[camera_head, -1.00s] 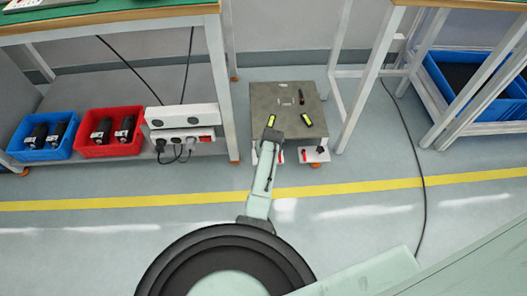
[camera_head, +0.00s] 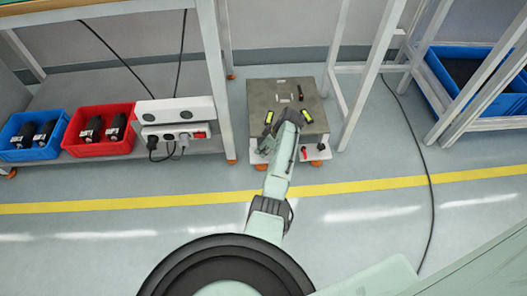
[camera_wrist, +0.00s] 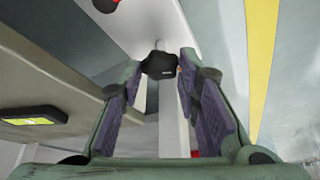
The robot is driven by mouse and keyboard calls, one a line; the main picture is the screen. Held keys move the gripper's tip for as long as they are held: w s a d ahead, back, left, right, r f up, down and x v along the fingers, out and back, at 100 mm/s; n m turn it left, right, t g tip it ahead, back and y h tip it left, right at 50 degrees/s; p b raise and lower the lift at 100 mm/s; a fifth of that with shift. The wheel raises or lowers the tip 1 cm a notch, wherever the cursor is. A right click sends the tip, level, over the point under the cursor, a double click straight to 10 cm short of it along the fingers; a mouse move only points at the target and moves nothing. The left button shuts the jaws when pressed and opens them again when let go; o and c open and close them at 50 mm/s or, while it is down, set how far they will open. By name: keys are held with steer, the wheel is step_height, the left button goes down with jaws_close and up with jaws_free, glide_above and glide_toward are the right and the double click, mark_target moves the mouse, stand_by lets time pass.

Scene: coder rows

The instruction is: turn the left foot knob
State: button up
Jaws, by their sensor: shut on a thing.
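The low cart (camera_head: 285,97) has a grey-brown top, a white lower body and orange feet. Its left orange foot (camera_head: 261,167) shows at the front left corner, just below my gripper (camera_head: 264,150). In the wrist view, the left foot knob (camera_wrist: 159,64) is a black knob between the tips of my gripper (camera_wrist: 161,72), and the fingers are shut on it. In the head view the knob is hidden by my gripper and wrist. The right foot (camera_head: 316,163) is clear of the arm.
Two yellow-green labelled items lie on the cart top, one at its right (camera_head: 305,116). A workbench leg (camera_head: 216,90) stands close on the left. A white frame (camera_head: 367,75) is on the right. Red (camera_head: 100,130) and blue bins (camera_head: 35,135) sit at the left. The front floor is open.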

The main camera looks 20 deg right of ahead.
steer(key=shift+d+r+n+g+b, duration=0.1)
steer(key=shift+n+g+b, duration=0.2)
steer(key=shift+n+b, duration=0.4)
steer(key=shift+w, duration=0.1)
steer(key=o, duration=0.9)
steer(key=shift+r, duration=0.15)
steer(key=v, duration=1.2)
steer(key=shift+d, duration=0.2)
